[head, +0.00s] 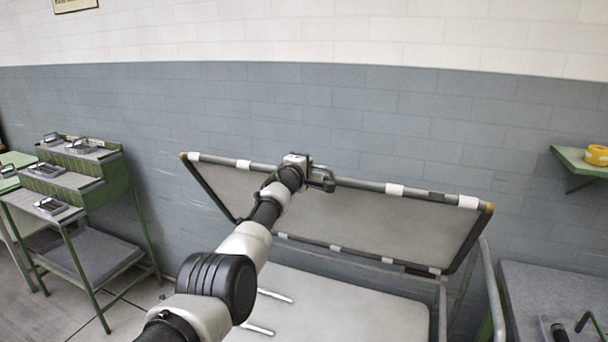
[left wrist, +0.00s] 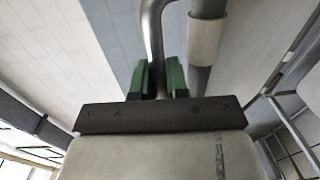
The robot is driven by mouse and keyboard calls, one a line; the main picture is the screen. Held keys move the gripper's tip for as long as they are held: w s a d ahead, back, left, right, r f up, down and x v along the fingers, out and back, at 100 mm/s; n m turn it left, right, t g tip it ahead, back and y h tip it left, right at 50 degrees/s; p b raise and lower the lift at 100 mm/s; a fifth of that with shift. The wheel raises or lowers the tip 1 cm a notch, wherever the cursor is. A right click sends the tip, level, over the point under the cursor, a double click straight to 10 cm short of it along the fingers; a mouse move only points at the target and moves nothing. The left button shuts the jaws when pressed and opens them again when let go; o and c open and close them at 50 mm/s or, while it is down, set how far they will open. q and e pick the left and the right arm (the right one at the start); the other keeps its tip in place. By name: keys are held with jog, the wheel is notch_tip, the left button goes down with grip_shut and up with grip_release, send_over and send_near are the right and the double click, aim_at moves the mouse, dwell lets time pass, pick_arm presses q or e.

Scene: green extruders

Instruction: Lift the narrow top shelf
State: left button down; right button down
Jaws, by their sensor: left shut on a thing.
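The narrow top shelf (head: 375,215) is a grey panel in a dark tube frame with white bands. In the head view it stands tilted up steeply against the wall side, above a wider pale surface (head: 350,305). My left gripper (head: 318,178) is at the shelf's upper rail, near its middle. In the left wrist view the green fingers of my left gripper (left wrist: 157,80) are shut on a bent metal bar (left wrist: 153,35) beside the banded rail (left wrist: 205,38). My left arm hides part of the shelf's left side. My right gripper is in neither view.
A green stepped rack (head: 75,185) with metal parts stands at the left. A green wall shelf (head: 580,160) with a yellow roll (head: 595,154) is at the right. A grey bench (head: 550,290) stands at the lower right. Two thin rods (head: 272,295) lie on the pale surface.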

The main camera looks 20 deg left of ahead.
pick_arm(q)
jog(key=shift+w+r, duration=0.1)
jog(key=shift+w, duration=0.05)
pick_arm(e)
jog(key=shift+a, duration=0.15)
pick_arm(q)
jog(key=c, duration=1.1)
grip_release()
jog(key=shift+c, duration=0.2)
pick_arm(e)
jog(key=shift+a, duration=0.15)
